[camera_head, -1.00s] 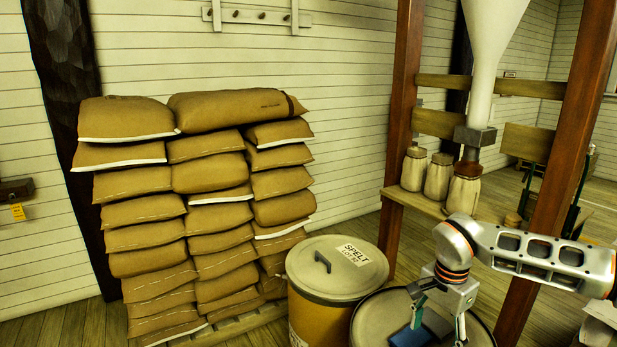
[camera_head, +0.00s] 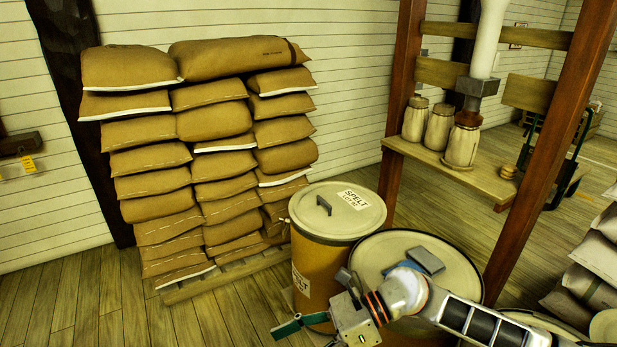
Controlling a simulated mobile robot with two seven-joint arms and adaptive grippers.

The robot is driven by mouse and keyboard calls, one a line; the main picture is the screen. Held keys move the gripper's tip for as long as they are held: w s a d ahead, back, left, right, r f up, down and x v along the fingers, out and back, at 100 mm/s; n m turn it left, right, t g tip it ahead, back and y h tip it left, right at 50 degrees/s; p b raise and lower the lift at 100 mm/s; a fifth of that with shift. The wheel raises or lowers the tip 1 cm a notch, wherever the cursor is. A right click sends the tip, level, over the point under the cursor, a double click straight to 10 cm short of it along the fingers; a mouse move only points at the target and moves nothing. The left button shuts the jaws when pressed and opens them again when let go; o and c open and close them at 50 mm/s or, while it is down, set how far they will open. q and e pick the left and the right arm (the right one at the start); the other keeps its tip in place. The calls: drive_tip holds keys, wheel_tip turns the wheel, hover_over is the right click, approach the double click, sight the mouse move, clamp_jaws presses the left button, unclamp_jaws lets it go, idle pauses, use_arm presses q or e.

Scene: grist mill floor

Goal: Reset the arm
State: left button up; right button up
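My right arm comes in from the lower right, with its gripper (camera_head: 310,305) low in front of the drums, pointing left. A teal finger pad stands out to the left, and a darker finger part shows higher up beside the wrist. The fingers look spread, with nothing seen between them; part is cut off by the bottom edge. My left gripper is not in view.
A drum labelled SPELT (camera_head: 337,213) stands beside a second lidded drum (camera_head: 385,250), partly behind my arm. Stacked sacks (camera_head: 210,150) stand on a pallet at left. A wooden post (camera_head: 401,110) and a shelf with jars (camera_head: 440,127) are behind. Floor is clear at lower left.

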wheel_tip(320, 180, up, 6)
drive_tip(key=w+a+r+m+t+y, duration=0.1)
drive_tip(key=w+a+m+t+y, duration=0.15)
drive_tip(key=m+t+y, duration=0.8)
drive_tip(key=w+d+f+m+t+h, duration=0.2)
drive_tip(key=d+f+m+t+h, duration=0.3)
drive_tip(key=m, duration=0.6)
drive_tip(key=w+d+f+m+t+h, duration=0.25)
drive_tip(key=d+m+h, duration=0.3)
drive_tip(key=m, duration=0.55)
drive_tip(key=s+d+f+m+g+h, duration=0.2)
drive_tip(key=s+d+f+m+h, duration=0.3)
drive_tip(key=f, duration=0.6)
drive_tip(key=s+d+f+m+g+h, duration=0.1)
drive_tip(key=s+d+f+m+h, duration=0.4)
drive_tip(key=s+d+f+m, duration=0.4)
wheel_tip(320, 180, down, 3)
drive_tip(key=d+m, duration=0.2)
drive_tip(key=shift+d+r+m+g+h, duration=0.15)
drive_tip(key=shift+d+m+g+h, duration=0.15)
drive_tip(key=shift+m+g, duration=0.1)
